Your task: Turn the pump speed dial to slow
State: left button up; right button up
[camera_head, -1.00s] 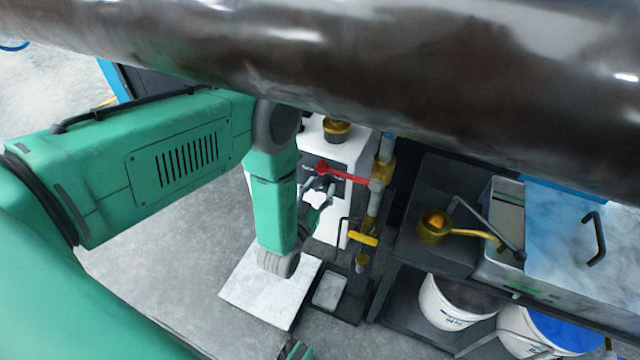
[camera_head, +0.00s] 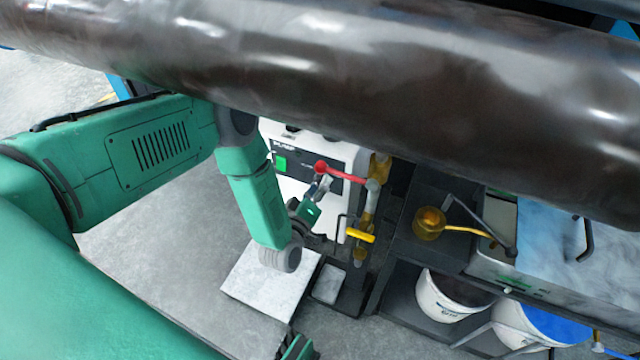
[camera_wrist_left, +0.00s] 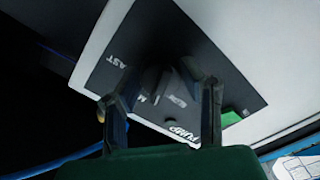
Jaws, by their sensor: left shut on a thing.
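The pump (camera_head: 352,165) is a white box with a dark control panel (camera_head: 295,168), below the large dark roll. The panel, also in the left wrist view (camera_wrist_left: 112,65), carries the word PUMP and a partly hidden label ending in AST. The dark speed dial (camera_wrist_left: 153,78) sits between my left fingers on this panel. My left gripper (camera_head: 325,184) reaches the panel's lower right part and is shut on the dial; its fingers also show in the left wrist view (camera_wrist_left: 165,90). The dial's pointer direction is too dark to tell. A green and dark piece at the bottom edge may be my right gripper (camera_head: 296,348).
A red lever (camera_head: 340,173) and a yellow-handled valve (camera_head: 360,236) on a pipe stand close to the gripper's right. The dark roll (camera_head: 330,75) hangs above. A shelf with a ladle (camera_head: 430,222) and white buckets (camera_head: 448,300) is at right. Floor at left is clear.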

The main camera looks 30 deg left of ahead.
pick_arm(q)
jog(key=n, duration=0.3)
jog(key=shift+s+a+f+n, duration=0.1)
jog(key=shift+n, duration=0.3)
jog(key=shift+n+b, duration=0.4)
jog(key=shift+n, duration=1.4)
jog(key=o, duration=1.1)
jog(key=shift+o, duration=0.2)
jog(key=shift+s, duration=0.1)
jog(key=s, duration=1.1)
jog(key=shift+s+d, duration=0.3)
jog(key=shift+s, duration=0.1)
